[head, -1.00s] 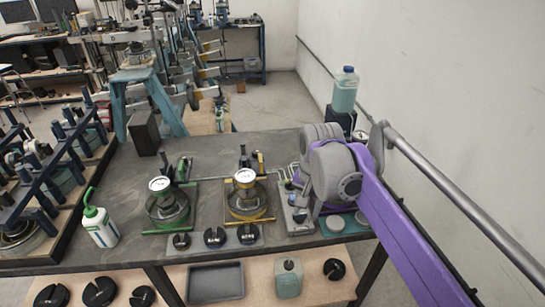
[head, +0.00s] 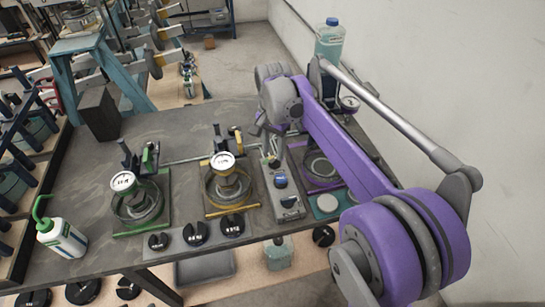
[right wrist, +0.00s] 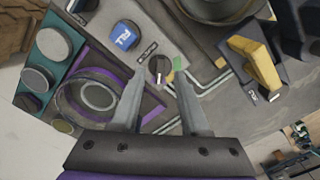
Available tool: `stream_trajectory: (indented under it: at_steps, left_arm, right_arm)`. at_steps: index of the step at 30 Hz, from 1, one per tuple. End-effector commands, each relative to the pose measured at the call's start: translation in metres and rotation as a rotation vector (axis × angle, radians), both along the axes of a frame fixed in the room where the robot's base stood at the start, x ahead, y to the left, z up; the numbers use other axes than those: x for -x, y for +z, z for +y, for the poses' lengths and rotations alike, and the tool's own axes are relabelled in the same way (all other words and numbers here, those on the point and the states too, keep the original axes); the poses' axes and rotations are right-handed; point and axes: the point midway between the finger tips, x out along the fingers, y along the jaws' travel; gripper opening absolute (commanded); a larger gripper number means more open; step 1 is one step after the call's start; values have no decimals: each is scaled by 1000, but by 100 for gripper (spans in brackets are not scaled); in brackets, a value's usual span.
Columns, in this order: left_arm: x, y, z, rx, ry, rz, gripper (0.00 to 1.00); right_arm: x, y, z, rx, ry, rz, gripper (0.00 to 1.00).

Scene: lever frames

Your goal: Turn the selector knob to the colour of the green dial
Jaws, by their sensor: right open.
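The green dial (head: 123,181) has a white face and stands in a green frame at the left of the bench. The dark selector knob (right wrist: 160,69) shows in the right wrist view on the grey panel (head: 289,207). A green mark (right wrist: 177,64) lies just right of the knob. A light pointer mark on the knob is too small to read surely. My right gripper (right wrist: 157,80) is open, with its fingertips on either side of the knob in the picture; I cannot tell if they touch it. In the head view, my arm hides much of this area. My left gripper is not in view.
A blue button (right wrist: 125,35) sits beside the knob on the panel. A yellow-framed dial (head: 222,161) stands left of the panel, a purple-framed station (head: 320,166) right of it. A green-capped bottle (head: 60,234) stands at the front left. A wall bounds the right side.

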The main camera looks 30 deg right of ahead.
Motion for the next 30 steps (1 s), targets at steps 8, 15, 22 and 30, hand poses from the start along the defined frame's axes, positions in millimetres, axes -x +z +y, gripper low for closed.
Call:
stream_trajectory:
  at_steps: [8,15,22,30]
  left_arm:
    - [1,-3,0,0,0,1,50]
    - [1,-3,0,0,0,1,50]
    - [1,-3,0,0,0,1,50]
    - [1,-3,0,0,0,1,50]
  right_arm:
    - [0,-33,0,0,1,0,45]
    - [0,-37,0,0,1,0,45]
    - [0,-36,0,0,1,0,22]
    - [0,-36,0,0,1,0,0]
